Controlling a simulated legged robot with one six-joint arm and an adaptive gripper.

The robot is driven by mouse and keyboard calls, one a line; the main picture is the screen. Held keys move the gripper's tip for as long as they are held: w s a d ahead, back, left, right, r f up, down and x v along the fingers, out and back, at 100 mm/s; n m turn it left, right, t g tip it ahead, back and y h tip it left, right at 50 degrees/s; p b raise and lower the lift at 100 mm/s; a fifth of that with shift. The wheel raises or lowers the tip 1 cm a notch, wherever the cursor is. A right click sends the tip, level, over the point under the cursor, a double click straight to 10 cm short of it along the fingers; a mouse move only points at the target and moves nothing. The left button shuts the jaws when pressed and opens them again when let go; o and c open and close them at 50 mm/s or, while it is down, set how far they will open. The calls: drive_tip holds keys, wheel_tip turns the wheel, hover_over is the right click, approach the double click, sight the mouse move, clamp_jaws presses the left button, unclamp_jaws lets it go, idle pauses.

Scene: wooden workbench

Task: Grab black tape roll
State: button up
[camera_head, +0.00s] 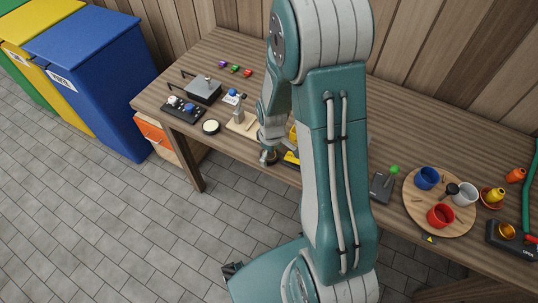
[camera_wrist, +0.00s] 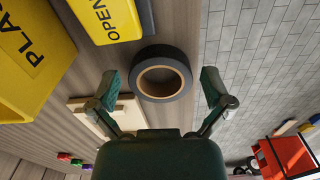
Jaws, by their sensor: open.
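The black tape roll (camera_wrist: 137,72) lies on the wooden bench in the wrist view, with a tan inner core and an open hole. It is near the bench edge. My gripper (camera_wrist: 160,86) is open, with one finger on each side of the roll. The fingers appear apart from the roll, and nothing is held. In the head view my gripper (camera_head: 268,156) is low at the front edge of the bench, and my arm hides much of the area around it.
A yellow box marked OPEN (camera_wrist: 108,18) is close beside the roll, and a larger yellow bin (camera_wrist: 30,60) stands at left. A wooden board (camera_wrist: 90,118) lies near the left finger. In the head view, a round tray (camera_head: 412,215) with cups is at right.

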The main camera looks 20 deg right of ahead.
drive_tip(key=c, duration=1)
